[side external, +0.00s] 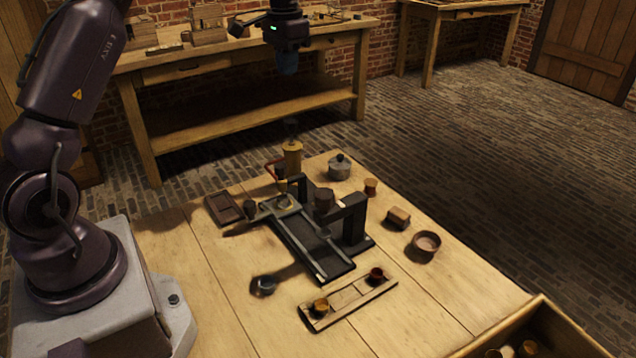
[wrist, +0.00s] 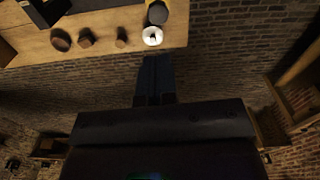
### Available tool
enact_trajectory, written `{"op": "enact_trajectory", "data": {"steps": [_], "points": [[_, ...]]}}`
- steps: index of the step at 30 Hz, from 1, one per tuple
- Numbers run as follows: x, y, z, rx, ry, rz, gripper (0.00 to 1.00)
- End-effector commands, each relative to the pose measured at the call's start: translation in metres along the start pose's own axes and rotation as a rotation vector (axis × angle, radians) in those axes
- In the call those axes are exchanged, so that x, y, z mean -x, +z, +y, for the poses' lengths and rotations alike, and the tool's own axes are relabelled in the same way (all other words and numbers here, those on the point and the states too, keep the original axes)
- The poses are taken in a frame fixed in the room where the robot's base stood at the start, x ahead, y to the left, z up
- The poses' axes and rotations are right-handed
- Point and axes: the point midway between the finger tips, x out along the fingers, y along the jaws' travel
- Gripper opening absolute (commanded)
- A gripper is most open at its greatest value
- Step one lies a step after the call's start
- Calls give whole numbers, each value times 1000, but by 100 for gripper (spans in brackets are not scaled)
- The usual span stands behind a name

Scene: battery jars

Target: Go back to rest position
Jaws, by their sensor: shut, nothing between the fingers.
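My gripper (side external: 288,64) is raised high above the far side of the wooden table (side external: 220,300) in the side view, well clear of everything on it. Its fingers are shut and hold nothing. In the wrist view the shut fingers (wrist: 154,80) point toward the table's edge and the brick floor. On the table stands a dark press-like frame (side external: 318,240) with a grey cup-like piece in it. A wooden tray (side external: 348,301) in front holds two small jars, one amber (side external: 320,306) and one dark red (side external: 376,274).
An open crate (side external: 540,330) with jars is at the lower right. A workbench (side external: 240,60) stands behind.

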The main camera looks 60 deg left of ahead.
Motion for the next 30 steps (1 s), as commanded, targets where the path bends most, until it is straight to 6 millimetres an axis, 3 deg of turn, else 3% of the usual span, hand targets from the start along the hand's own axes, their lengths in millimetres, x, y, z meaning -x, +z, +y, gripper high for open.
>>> {"op": "enact_trajectory", "data": {"steps": [1, 3, 11, 15, 21, 27, 30], "points": [[-11, 8, 3, 26, 8, -21, 0], [-11, 20, 12, 61, 8, -19, 0], [26, 84, 78, 122, -10, 65, 0], [45, 130, 117, 119, -14, 136, 0], [55, 200, 161, 81, -7, 253, 0], [54, 255, 188, 2, 8, 367, 0], [58, 268, 195, -33, 15, 416, 0]]}}
